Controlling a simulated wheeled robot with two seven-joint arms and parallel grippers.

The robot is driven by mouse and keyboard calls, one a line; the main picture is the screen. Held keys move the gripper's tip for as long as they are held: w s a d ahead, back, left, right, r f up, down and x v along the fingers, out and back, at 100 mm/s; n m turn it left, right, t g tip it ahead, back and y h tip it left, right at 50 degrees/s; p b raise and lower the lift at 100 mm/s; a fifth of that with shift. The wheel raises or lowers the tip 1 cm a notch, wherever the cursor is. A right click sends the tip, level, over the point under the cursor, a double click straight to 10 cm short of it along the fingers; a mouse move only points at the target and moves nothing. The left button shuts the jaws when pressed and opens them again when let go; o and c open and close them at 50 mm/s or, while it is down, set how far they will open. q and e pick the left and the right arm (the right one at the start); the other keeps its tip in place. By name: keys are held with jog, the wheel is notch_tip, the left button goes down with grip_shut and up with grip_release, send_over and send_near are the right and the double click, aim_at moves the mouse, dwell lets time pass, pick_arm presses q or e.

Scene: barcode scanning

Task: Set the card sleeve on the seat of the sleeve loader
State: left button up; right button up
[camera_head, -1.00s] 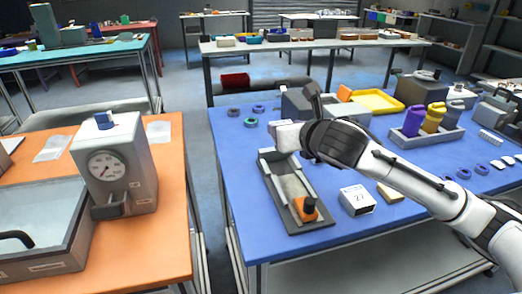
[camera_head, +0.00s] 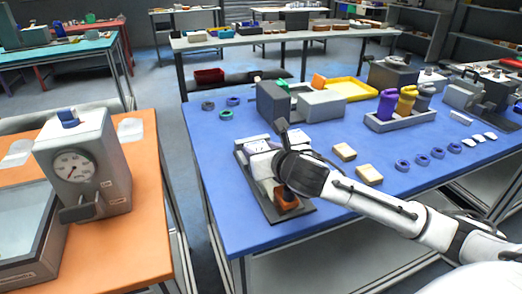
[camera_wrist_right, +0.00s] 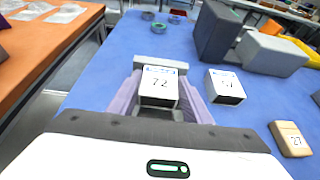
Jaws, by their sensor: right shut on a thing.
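The sleeve loader (camera_head: 303,211) is a long dark base with a pale end block at its far end and an orange-brown part at its near end, on the blue table. My right gripper (camera_wrist_right: 160,100) is over the loader, shut on a white card sleeve (camera_wrist_right: 158,88) marked 72 with a blue stripe. The sleeve's labelled top also shows at the loader's far end in the head view (camera_head: 258,146). The loader's end block (camera_wrist_right: 160,64) lies just beyond the sleeve. Whether the sleeve touches the seat cannot be told. My left gripper is not in view.
A second white numbered box (camera_wrist_right: 225,86) stands right of the loader, with a tan block (camera_head: 344,152) beside it. Grey blocks (camera_head: 320,106) and a bottle rack (camera_head: 403,122) stand farther back. The orange table (camera_head: 146,190) with a gauge is left, across a gap.

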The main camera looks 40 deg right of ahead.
jog(key=o, duration=1.1)
jog(key=v, duration=1.2)
